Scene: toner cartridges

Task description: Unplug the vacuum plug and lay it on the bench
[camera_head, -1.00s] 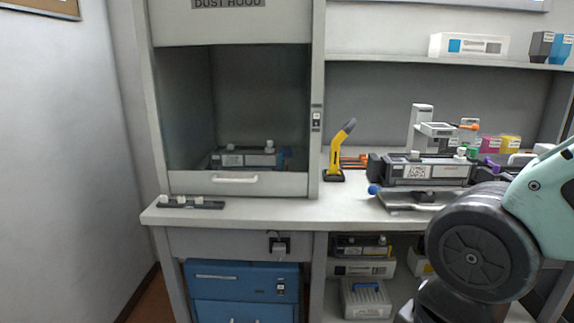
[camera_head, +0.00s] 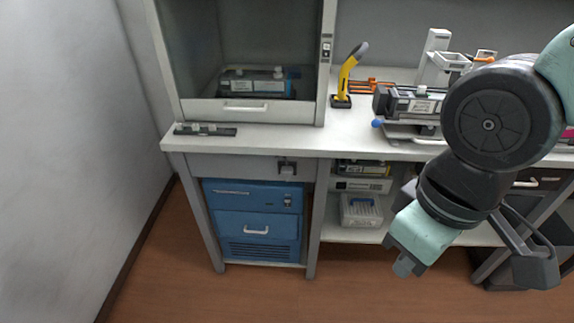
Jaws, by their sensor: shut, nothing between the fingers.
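The vacuum plug (camera_head: 287,171) is a small grey block seated at a dark socket (camera_head: 286,162) on the bench's front apron, above the blue vacuum unit (camera_head: 253,222). The bench (camera_head: 345,138) is a light grey worktop with free surface in front of the dust hood. My gripper (camera_head: 403,265) appears at the end of the teal wrist, pointing down. It is shut and empty, to the right of the plug and lower in the picture, clear of it. The fingers are small and partly hidden by the wrist.
A dark rail (camera_head: 205,131) with small pale pieces lies at the bench's left end. A yellow-handled tool (camera_head: 345,78) stands right of the hood. A toner cartridge (camera_head: 412,103) lies farther right. Boxes (camera_head: 361,209) fill the lower shelf. My arm hides part of the right bench.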

